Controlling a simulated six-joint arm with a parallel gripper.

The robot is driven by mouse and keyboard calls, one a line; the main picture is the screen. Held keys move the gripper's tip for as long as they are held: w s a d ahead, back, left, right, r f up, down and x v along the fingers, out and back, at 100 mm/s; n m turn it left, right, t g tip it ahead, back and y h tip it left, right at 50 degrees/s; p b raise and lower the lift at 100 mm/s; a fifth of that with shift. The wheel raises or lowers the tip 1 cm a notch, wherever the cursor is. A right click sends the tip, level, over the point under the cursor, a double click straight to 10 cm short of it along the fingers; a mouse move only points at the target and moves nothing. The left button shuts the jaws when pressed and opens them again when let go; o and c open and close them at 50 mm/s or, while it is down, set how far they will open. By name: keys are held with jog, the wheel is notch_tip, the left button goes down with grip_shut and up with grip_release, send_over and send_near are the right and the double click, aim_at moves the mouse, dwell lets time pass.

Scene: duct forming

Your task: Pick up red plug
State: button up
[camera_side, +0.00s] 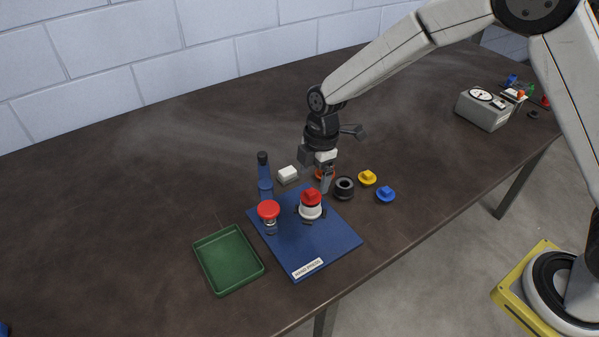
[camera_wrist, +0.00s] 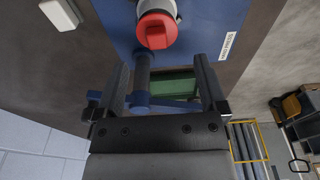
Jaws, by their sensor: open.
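The red plug (camera_side: 311,197) sits upright on a white round piece (camera_side: 310,212) on the blue board (camera_side: 322,249). In the wrist view the red plug (camera_wrist: 156,30) is at top centre, beyond the fingertips. My gripper (camera_side: 327,182) points down just behind and slightly right of the plug, apart from it. In the wrist view my gripper (camera_wrist: 161,68) has its two fingers spread wide with nothing held between them. A separate red round knob (camera_side: 268,210) stands left of the plug on a clear-looking body.
A blue post with a black top (camera_side: 265,175) stands behind the knob. A green tray (camera_side: 228,260) is left, a white block (camera_side: 288,174) behind. A black ring (camera_side: 344,187), yellow piece (camera_side: 367,177) and blue piece (camera_side: 386,194) lie right.

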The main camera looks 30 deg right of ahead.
aim_at(311, 191)
jog(key=shift+f, duration=0.25)
jog(key=shift+w+a+f, duration=0.1)
jog(key=shift+a+f, duration=0.05)
jog(key=shift+f, duration=1.15)
jog(key=shift+w+a+f, duration=0.1)
jog(key=shift+f, duration=1.15)
jog(key=shift+c, duration=0.2)
jog(key=c, duration=1)
